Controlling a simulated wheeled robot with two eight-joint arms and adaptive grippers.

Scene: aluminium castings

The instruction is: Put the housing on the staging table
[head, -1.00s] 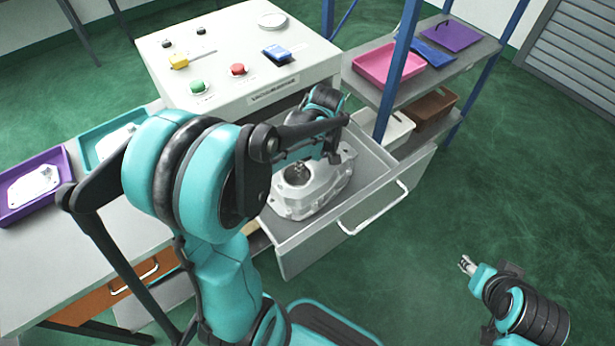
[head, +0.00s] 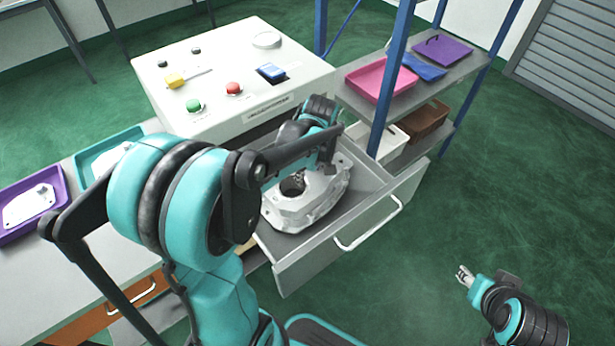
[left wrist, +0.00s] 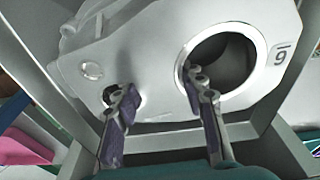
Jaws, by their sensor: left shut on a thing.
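The housing (head: 312,207) is a bulky silver casting in the open grey drawer (head: 350,233) below the control box. I cannot tell whether it touches the drawer floor. My left gripper (head: 307,180) reaches down on it from above; the arm hides part of it. In the left wrist view, my left gripper (left wrist: 160,95) has one finger at the small hole and one inside the large round bore of the housing (left wrist: 150,50), shut on the metal between. My right gripper (head: 465,274) hangs over the floor at lower right, away from everything, too small to read.
A grey table (head: 65,270) at left bears a purple tray (head: 60,207) and a teal tray (head: 84,163), each with a flat pale part. The control box (head: 290,83) stands behind the drawer. A blue-posted shelf with a pink tray (head: 378,80) stands right. Floor at right is clear.

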